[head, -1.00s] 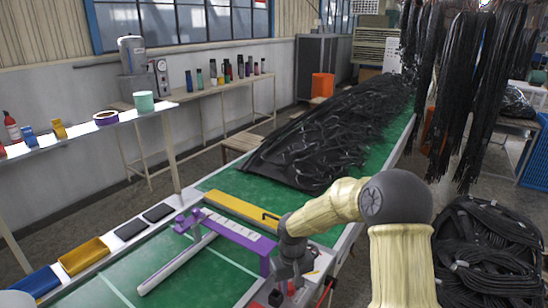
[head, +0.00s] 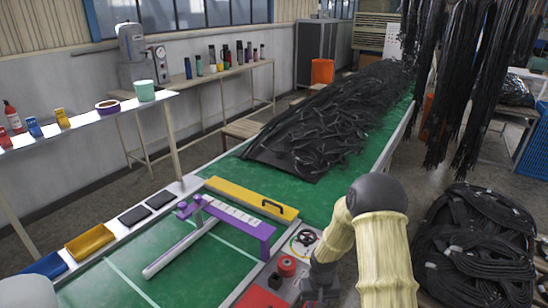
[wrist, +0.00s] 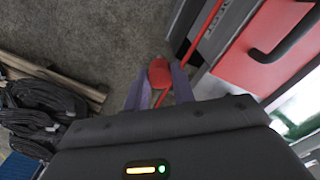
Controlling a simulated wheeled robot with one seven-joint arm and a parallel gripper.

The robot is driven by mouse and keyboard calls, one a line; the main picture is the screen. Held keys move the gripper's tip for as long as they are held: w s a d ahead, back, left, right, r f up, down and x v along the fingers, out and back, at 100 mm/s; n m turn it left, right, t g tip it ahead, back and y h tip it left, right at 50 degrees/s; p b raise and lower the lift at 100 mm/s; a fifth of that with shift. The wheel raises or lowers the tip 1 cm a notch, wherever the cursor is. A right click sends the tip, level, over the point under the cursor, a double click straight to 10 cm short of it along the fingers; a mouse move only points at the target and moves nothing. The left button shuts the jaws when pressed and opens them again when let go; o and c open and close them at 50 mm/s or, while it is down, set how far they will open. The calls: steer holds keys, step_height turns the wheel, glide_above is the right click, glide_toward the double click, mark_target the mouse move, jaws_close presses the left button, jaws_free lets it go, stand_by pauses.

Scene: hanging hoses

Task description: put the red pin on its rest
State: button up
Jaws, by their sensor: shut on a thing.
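My gripper (wrist: 158,90) shows in the wrist view with its two pale purple-grey fingers on either side of the red pin (wrist: 159,73). It is shut on the pin, and bare floor lies beyond the fingertips. In the head view my dark gripper (head: 318,286) is low in the picture, just right of the table's corner. The pin cannot be made out there. I cannot tell for sure which part is the pin's rest. A round red piece (head: 287,266) sits on the table's corner panel.
A white panel with a dark dial (head: 304,241) and a red block (head: 262,300) are at the table's near corner. A purple bracket (head: 240,223) and yellow bar (head: 250,198) stand behind. A thin red rod (wrist: 205,32) passes near the fingers. Coiled black hoses (head: 475,245) lie at right.

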steer(key=shift+s+d+f+m, duration=0.2)
steer(key=shift+s+d+f, duration=0.1)
steer(key=shift+d+f, duration=0.3)
steer(key=shift+s+d+f+m, duration=0.2)
steer(key=shift+s+d+f, duration=0.1)
steer(key=shift+d+f, duration=0.25)
